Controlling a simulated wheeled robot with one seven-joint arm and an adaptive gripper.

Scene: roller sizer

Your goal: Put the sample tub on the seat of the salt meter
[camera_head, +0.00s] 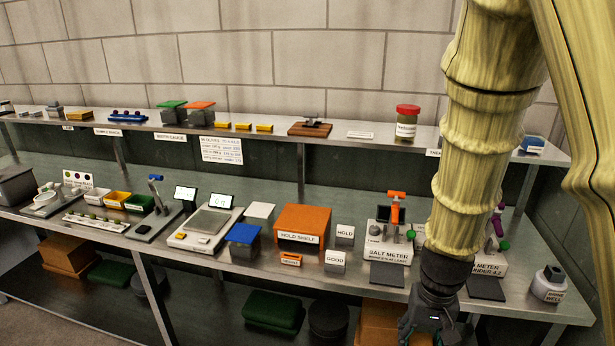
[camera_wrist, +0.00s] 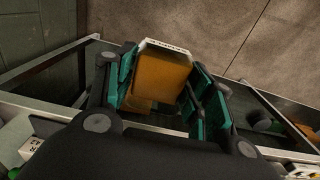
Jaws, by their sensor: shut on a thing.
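My gripper (camera_head: 427,318) hangs low at the front edge of the bench in the head view, below and right of the salt meter. In the wrist view, my gripper (camera_wrist: 163,82) has its teal pads on either side of an orange-brown block-shaped thing with a white labelled edge, seemingly the sample tub (camera_wrist: 162,70), and is shut on it. The tub cannot be made out in the head view. The salt meter (camera_head: 388,256) is a white labelled unit with an orange lever on top and a dark pad in front. Its seat is too small to make out clearly.
A second meter (camera_head: 490,266), with purple and green parts, stands right of the salt meter, partly behind my arm. GOOD (camera_head: 335,262) and HOLD (camera_head: 345,234) blocks and the orange hold shelf (camera_head: 304,222) stand left.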

